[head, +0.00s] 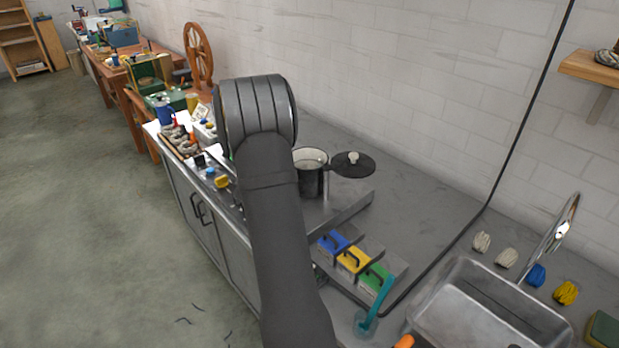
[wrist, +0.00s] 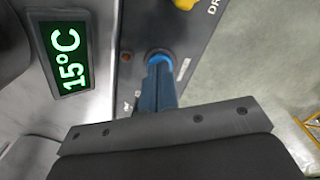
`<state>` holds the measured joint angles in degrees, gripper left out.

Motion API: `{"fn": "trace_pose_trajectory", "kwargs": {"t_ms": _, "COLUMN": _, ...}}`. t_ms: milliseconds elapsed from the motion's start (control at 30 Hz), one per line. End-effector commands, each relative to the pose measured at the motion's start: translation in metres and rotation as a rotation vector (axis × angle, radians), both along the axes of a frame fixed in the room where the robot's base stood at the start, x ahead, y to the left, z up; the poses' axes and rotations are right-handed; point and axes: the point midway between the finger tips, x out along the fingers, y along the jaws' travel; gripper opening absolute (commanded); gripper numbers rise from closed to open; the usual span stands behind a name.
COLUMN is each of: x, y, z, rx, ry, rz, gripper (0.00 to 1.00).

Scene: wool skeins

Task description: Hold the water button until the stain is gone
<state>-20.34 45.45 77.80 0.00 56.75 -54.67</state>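The water button appears to be the blue round button (wrist: 158,51) on a dark panel in the wrist view. A blue button (head: 210,172) also shows on the counter front in the head view. In the wrist view my gripper (wrist: 160,64) has its narrow dark-blue fingers together, with their tips over the blue button. They hide much of it, and I cannot tell whether they press it. In the head view my arm hides the gripper. A black pot (head: 311,176) with a pale inside stands on a raised metal unit. I cannot make out a stain.
A yellow knob (wrist: 185,3) lettered "DR" sits beside the blue button. A green display (wrist: 69,57) reads 15°C. A black lid (head: 352,166) lies beside the pot. Blue, yellow and green handled boxes (head: 354,260) and a metal sink (head: 470,315) are to the right.

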Motion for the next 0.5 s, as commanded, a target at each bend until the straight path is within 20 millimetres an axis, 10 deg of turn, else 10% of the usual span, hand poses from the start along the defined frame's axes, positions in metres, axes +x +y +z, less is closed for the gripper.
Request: {"fn": "trace_pose_trajectory", "kwargs": {"t_ms": 500, "x": 0.0, "y": 0.0, "z": 0.041, "rx": 0.0, "ry": -0.002, "rz": 0.0, "gripper": 0.0}}
